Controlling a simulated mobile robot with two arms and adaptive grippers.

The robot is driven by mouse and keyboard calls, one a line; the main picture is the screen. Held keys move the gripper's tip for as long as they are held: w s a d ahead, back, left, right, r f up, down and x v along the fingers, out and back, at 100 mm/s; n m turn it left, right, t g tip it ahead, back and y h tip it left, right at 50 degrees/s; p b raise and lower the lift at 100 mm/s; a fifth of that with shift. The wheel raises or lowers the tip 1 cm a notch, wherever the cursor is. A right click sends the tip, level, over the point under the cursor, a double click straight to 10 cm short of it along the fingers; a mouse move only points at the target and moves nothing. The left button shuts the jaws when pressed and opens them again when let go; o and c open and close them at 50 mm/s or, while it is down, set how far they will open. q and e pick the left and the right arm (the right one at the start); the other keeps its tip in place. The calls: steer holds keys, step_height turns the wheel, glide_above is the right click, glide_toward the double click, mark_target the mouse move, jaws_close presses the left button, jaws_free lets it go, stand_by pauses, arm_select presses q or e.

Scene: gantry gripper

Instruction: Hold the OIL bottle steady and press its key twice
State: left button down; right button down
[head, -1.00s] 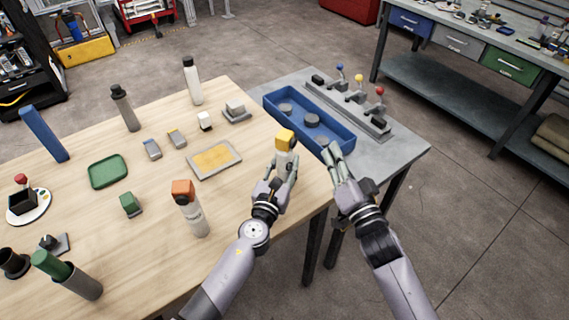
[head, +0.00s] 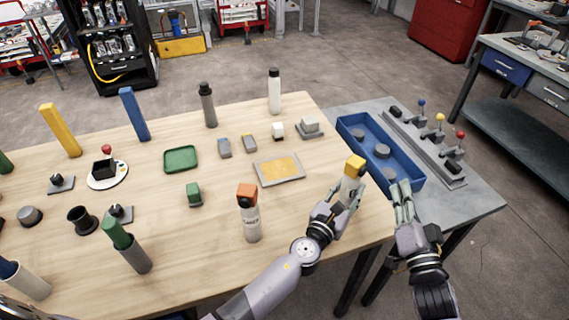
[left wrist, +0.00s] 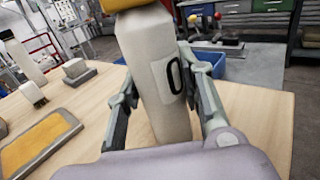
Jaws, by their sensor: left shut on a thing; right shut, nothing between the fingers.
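A white bottle with a yellow key on top (head: 355,166) stands upright near the table's right edge. My left gripper (head: 345,198) is shut around its body. In the left wrist view the bottle (left wrist: 150,65) sits between the fingers, with part of a label showing a dark "O"; the rest of the label is turned away. The yellow key is mostly cut off at the top there. My right gripper (head: 401,190) is shut and empty, to the right of the bottle and apart from it, in front of the blue tray.
A similar bottle with an orange top (head: 250,215) stands left of my left arm. A yellow-topped pad (head: 262,180) lies left of the held bottle. The blue tray (head: 350,132) with grey round pieces and a lever row (head: 435,145) are on the grey side table.

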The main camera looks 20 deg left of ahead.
arm_select(q)
steer(key=c, duration=1)
jaws_free()
